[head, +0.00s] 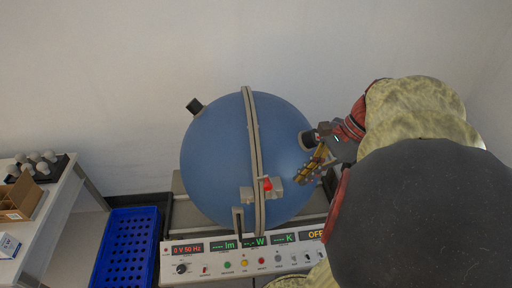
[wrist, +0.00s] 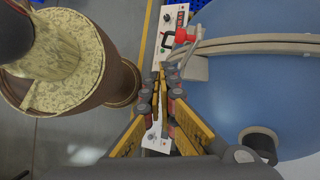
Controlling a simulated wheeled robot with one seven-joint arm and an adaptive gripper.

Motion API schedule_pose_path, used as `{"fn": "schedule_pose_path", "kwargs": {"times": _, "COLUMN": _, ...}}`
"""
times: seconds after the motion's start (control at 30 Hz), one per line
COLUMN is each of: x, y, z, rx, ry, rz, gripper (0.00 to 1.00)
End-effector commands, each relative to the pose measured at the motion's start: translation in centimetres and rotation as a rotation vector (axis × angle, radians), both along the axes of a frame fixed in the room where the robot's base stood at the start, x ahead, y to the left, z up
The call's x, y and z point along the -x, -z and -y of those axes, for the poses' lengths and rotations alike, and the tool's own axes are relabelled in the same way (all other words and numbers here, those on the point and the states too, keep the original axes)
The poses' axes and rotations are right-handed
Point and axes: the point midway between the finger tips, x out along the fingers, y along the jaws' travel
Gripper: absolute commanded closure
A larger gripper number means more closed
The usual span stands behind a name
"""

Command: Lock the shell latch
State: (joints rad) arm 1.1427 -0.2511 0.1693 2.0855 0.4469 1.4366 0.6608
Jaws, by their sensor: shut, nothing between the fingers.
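The blue sphere shell (head: 212,160) stands closed on its bench, with a grey flange band (head: 253,135) running over it. The shell also fills the right of the wrist view (wrist: 255,85). The latch with its red part (head: 267,184) sits on the band at the lower front; the red part also shows in the wrist view (wrist: 182,36). A dark handle (head: 237,220) stands beside the band. My gripper (head: 318,162) is at the right side of the shell, apart from the latch. In the wrist view its fingers (wrist: 165,70) are together and empty.
A control panel (head: 240,259) with green and orange displays runs along the front below the shell. A blue crate (head: 126,248) stands on the floor at left. A white table (head: 58,190) holds bulbs (head: 34,163) and a cardboard box (head: 20,197). A dark port (head: 307,139) juts from the shell's right.

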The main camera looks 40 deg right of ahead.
Motion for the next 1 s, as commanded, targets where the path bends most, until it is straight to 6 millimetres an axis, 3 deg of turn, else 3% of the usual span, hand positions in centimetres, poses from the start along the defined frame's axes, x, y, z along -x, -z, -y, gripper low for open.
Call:
{"fn": "schedule_pose_path", "kwargs": {"times": 0.03, "x": 0.5, "y": -1.1, "z": 1.1, "rx": -0.037, "ry": 0.062, "rz": -0.003, "gripper": 1.00}}
{"fn": "schedule_pose_path", "kwargs": {"times": 0.2, "x": 1.8, "y": -2.7, "z": 3.3, "rx": -0.132, "ry": 0.207, "rz": -0.008, "gripper": 1.00}}
{"fn": "schedule_pose_path", "kwargs": {"times": 0.4, "x": 2.6, "y": -3.5, "z": 4.5, "rx": -0.184, "ry": 0.285, "rz": -0.007, "gripper": 1.00}}
{"fn": "schedule_pose_path", "kwargs": {"times": 0.83, "x": 2.6, "y": -3.3, "z": 4.5, "rx": -0.191, "ry": 0.291, "rz": -0.007, "gripper": 1.00}}
{"fn": "schedule_pose_path", "kwargs": {"times": 1.0, "x": 2.0, "y": -2.1, "z": 3.7, "rx": -0.192, "ry": 0.289, "rz": -0.008, "gripper": 1.00}}
